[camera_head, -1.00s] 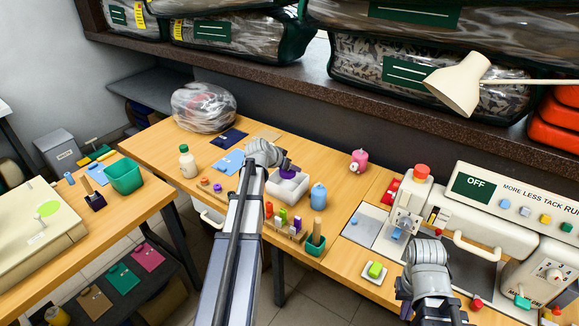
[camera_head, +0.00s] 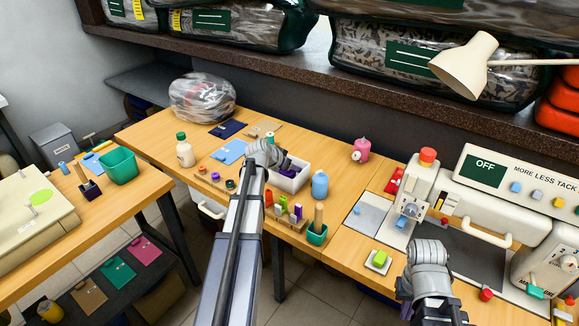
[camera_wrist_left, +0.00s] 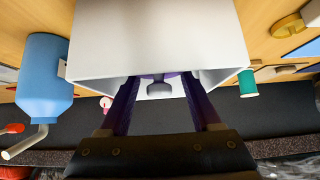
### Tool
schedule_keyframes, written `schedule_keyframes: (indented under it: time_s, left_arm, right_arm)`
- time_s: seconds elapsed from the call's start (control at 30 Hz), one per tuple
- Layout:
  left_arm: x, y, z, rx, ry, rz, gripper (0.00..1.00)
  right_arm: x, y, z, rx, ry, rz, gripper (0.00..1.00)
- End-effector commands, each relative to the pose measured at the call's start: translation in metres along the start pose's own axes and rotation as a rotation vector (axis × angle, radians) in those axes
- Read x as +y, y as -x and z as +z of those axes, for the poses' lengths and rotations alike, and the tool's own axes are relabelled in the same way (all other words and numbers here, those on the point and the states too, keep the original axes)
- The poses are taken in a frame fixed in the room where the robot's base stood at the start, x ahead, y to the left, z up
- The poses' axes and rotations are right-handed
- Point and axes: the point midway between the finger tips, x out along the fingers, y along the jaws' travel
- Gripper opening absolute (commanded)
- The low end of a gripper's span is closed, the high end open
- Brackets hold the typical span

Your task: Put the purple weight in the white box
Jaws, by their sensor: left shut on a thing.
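The white box (camera_head: 290,178) stands on the wooden table, just beyond the end of my left arm. The purple weight (camera_head: 287,171) is a dark purple piece within the box's opening, partly hidden by my arm. In the left wrist view, the white box (camera_wrist_left: 155,40) fills the top middle. There my left gripper (camera_wrist_left: 160,82) reaches into its opening, shut on the weight, whose grey knob (camera_wrist_left: 158,89) shows between the fingers. The fingertips are mostly hidden. My right gripper (camera_head: 430,255) is at the lower right, seen from behind; its fingers are hidden.
A blue bottle (camera_head: 320,184) stands right of the box. A white bottle (camera_head: 185,151) stands left, and a machine (camera_head: 425,195) right. A bagged bundle (camera_head: 202,97) lies at the back left.

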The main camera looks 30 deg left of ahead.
Motion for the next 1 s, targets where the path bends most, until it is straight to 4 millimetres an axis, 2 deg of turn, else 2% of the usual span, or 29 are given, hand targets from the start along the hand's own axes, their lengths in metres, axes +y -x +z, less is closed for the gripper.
schedule_keyframes:
  time_s: [0.07,0.37,0.4,0.7,1.0]
  left_arm:
    - [0.0000,-0.0038,0.0037,0.000,0.000,0.000,0.00]
    - [0.0000,-0.0036,0.0035,0.000,0.000,0.000,0.00]
    - [0.0000,-0.0036,0.0035,0.000,0.000,0.000,0.68]
    - [0.0000,-0.0037,0.0036,0.000,0.000,0.000,1.00]
    - [0.0000,-0.0037,0.0038,0.000,0.000,0.000,1.00]
  right_arm:
    - [-0.0005,-0.0054,-0.0003,0.000,0.000,0.000,0.00]
    - [-0.0005,-0.0051,-0.0003,0.000,0.000,0.000,0.00]
    - [-0.0005,-0.0051,-0.0003,0.000,0.000,0.000,0.00]
    - [-0.0005,-0.0051,-0.0003,0.000,0.000,0.000,0.00]
    - [-0.0005,-0.0052,-0.0003,0.000,0.000,0.000,0.00]
